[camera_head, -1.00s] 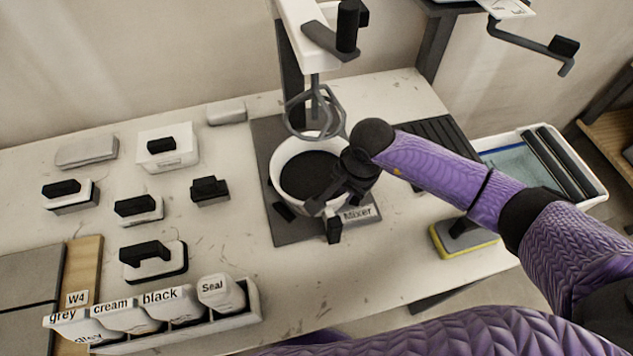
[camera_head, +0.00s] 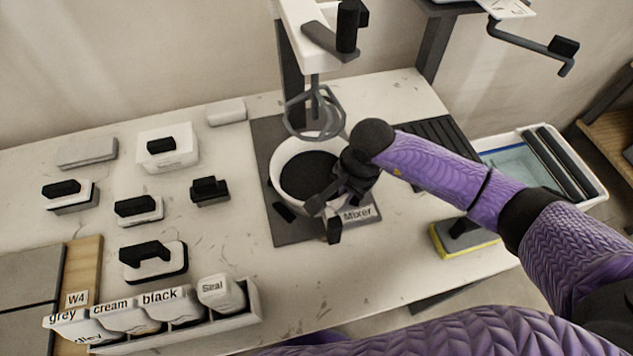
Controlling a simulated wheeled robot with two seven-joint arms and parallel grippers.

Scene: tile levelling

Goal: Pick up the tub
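The tub (camera_head: 281,160) is a round white bowl with dark contents. It stands upright on the dark mixer base, below the grey whisk. My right gripper (camera_head: 323,217) is at the tub's front right side, with one dark finger near the tub wall and another in front by the Mixer label. The fingers look spread apart, and nothing shows held between them. The wrist hides part of the tub's right side. My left gripper is not in view.
The mixer (camera_head: 300,15) with its whisk (camera_head: 316,110) rises above the tub. Several black-handled tools lie to the left. A rack of labelled bottles (camera_head: 255,300) stands at the front left. A yellow-edged sponge float (camera_head: 462,238) and a water tray (camera_head: 600,190) are at the right.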

